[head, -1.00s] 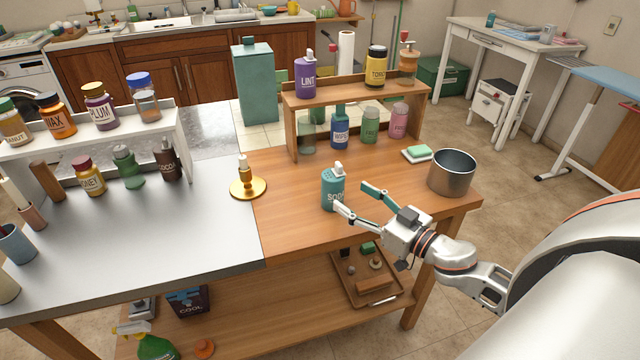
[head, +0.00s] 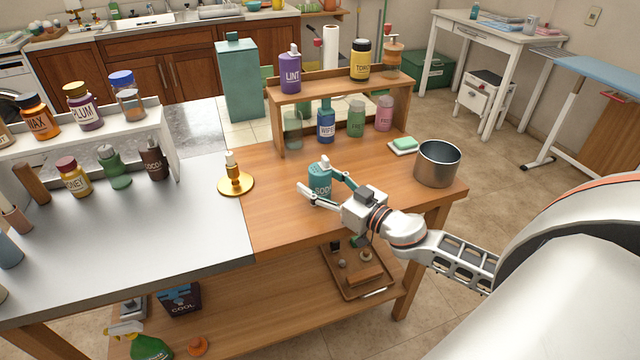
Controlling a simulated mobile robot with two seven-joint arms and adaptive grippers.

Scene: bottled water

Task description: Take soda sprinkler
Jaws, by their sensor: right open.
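The soda sprinkler (head: 319,184) is a teal bottle with a pale top and "SOD" lettering showing. It stands upright on the wooden part of the table (head: 275,225), near its front. My right gripper (head: 312,182) is open, with its two fingers reaching to either side of the bottle. The near finger covers the bottle's lower part. I cannot tell whether either finger touches it. My left gripper is not in view.
Behind is a wooden shelf (head: 345,84) with several bottles. A white rack (head: 168,140) with jars stands at left.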

